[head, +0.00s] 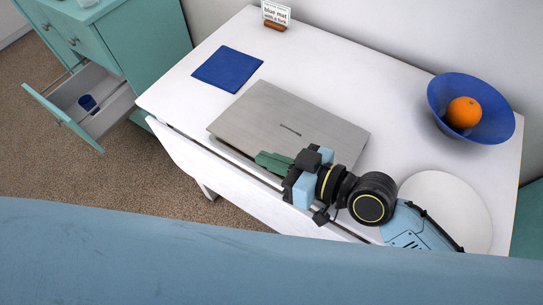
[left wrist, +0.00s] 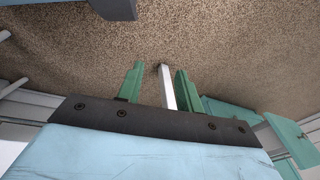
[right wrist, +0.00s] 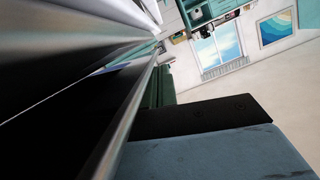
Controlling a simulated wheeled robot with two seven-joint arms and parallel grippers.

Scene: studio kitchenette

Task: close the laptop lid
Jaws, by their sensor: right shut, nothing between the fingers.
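The laptop (head: 290,122) lies on the white table with its grey lid facing up. The lid looks low and nearly flat, with a dark strip along its front edge; I cannot tell if it is fully down. My right gripper (head: 268,161) is shut and empty at the laptop's front edge, its green fingers close to or touching it. In the right wrist view, a dark surface with a bright metal edge, probably the laptop (right wrist: 125,110), fills the left side beside the fingers (right wrist: 155,88). My left gripper (left wrist: 158,82) is open and empty, facing the floor.
The white table (head: 370,85) also holds a blue mat (head: 228,69), a small sign (head: 276,14), a blue bowl (head: 447,92) with an orange (head: 463,113), and a white round plate (head: 460,200). A teal cabinet (head: 135,45) has an open drawer (head: 105,108) holding a blue cup (head: 88,103).

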